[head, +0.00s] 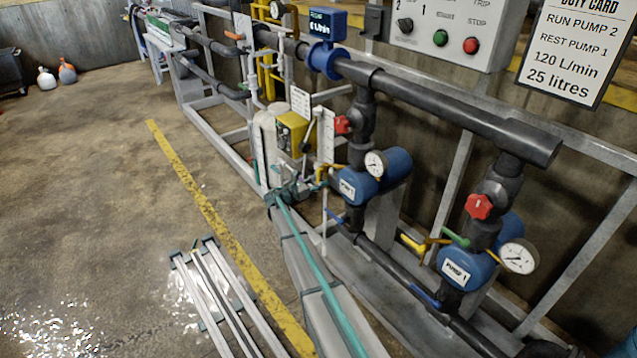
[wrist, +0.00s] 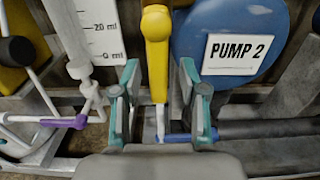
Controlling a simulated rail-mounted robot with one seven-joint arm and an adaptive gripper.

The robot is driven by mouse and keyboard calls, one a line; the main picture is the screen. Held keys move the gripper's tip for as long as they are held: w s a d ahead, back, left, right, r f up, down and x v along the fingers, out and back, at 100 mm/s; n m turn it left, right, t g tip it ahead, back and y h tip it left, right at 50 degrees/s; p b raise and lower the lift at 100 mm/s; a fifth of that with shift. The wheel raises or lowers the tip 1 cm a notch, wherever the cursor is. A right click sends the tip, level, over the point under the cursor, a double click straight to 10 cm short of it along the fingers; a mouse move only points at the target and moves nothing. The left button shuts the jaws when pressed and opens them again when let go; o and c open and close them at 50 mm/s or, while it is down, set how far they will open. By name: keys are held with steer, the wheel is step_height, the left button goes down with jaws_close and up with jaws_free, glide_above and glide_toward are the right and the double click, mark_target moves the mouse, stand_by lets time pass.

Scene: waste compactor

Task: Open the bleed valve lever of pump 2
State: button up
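Pump 2 is a blue rounded body with a white "PUMP 2" label (wrist: 236,53) at the upper right of the wrist view; in the head view its blue housing (head: 392,168) sits on the dark pipework. A yellow lever (wrist: 157,45) stands beside the pump in the wrist view, its lower end between my fingers. In the head view a yellow lever (head: 323,177) shows small at pump 2's left. My gripper (wrist: 160,105) is open, with a teal finger on each side of the lever and visible gaps. Whether it touches the lever behind is hidden.
Pump 1 (head: 470,272), with a similar yellow lever (head: 412,243), is at right. A yellow box (head: 292,132) is behind my gripper. The floor at left is mostly clear.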

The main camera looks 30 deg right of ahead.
steer(key=s+a, duration=0.2)
steer(key=a, duration=0.9)
steer(key=shift+a, duration=0.4)
steer(key=shift+m, duration=0.3)
steer(key=s+a+f+m+g+y, duration=0.2)
steer(key=s+a+f+m+y, duration=0.15)
steer(key=s+f, duration=0.5)
steer(key=s+a+f+m+g+y+p, duration=0.1)
steer(key=s+a+f+m+y, duration=0.3)
steer(key=s, duration=0.8)
steer(key=s+a+f+m+g+y, duration=0.1)
steer(key=s+f+m+g+y, duration=0.15)
steer(key=s+f+m, duration=0.45)
steer(key=s+a+m+g+y, duration=0.1)
steer(key=s+a, duration=0.4)
steer(key=s, duration=0.9)
steer(key=s+a+f+m+g+y+p, duration=0.1)
steer(key=s+a+y, duration=0.3)
steer(key=s, duration=1.1)
steer(key=s+a+f+m+g+y+p, duration=0.1)
steer(key=s+a, duration=0.4)
steer(key=s, duration=0.9)
steer(key=shift+s+a+m+g+y, duration=0.4)
steer(key=shift+m+g+y, duration=0.35)
steer(key=shift+m+y, duration=0.25)
